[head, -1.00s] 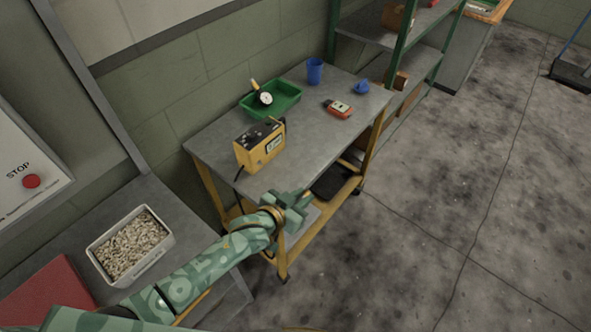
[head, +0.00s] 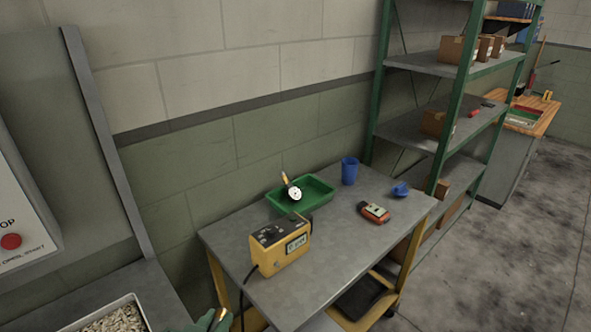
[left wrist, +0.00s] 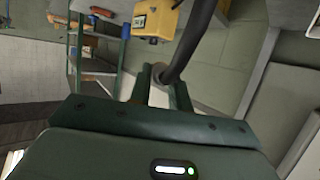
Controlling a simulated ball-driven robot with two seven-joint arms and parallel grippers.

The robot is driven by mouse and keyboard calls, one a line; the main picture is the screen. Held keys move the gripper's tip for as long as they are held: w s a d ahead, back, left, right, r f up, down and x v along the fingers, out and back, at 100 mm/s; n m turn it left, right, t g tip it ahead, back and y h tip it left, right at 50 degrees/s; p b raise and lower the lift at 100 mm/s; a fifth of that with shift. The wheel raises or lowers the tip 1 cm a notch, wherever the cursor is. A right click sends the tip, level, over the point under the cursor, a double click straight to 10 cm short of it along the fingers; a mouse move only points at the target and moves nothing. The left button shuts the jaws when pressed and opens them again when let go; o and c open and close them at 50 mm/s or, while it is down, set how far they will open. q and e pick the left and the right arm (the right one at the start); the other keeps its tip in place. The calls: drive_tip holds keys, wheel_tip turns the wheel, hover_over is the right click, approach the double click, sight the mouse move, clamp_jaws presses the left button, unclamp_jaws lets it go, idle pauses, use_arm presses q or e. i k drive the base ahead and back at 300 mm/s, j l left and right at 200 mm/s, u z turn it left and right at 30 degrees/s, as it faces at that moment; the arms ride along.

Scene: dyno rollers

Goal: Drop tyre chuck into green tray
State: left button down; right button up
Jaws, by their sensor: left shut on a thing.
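The green tray (head: 320,187) stands at the back of the grey cart top in the head view. A round white gauge with an orange stem (head: 295,192) is in it. A yellow box with a display (head: 282,247) stands in front of the tray, and a black hose (head: 247,287) hangs from its left side. My left gripper (head: 222,318) is low at the bottom edge, below the cart top and mostly out of frame. In the left wrist view its fingers (left wrist: 160,80) are shut on the tyre chuck (left wrist: 158,69), whose black hose (left wrist: 196,38) runs upward. My right gripper is not seen.
On the cart are a blue cup (head: 349,171), a small blue item (head: 400,189) and a red-orange meter (head: 374,212). A green-post shelf (head: 452,130) stands to the right. A white bin of pale pieces (head: 118,318) is at lower left. The cart's front right is clear.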

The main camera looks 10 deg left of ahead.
sight(313, 201)
drive_tip(key=i+l+u, duration=0.15)
drive_tip(key=i+l, duration=0.15)
drive_tip(key=i+l+u, duration=0.15)
drive_tip(key=i+l, duration=0.15)
drive_tip(key=i+l+u, duration=0.15)
drive_tip(key=i+l, duration=0.15)
drive_tip(key=i+l+u, duration=0.15)
drive_tip(key=l, duration=0.35)
drive_tip(key=i+l+u, duration=0.15)
drive_tip(key=i+l, duration=0.15)
drive_tip(key=l, duration=0.15)
drive_tip(key=i+l+u, duration=0.15)
drive_tip(key=l, duration=0.3)
drive_tip(key=i+j, duration=0.05)
drive_tip(key=i, duration=0.05)
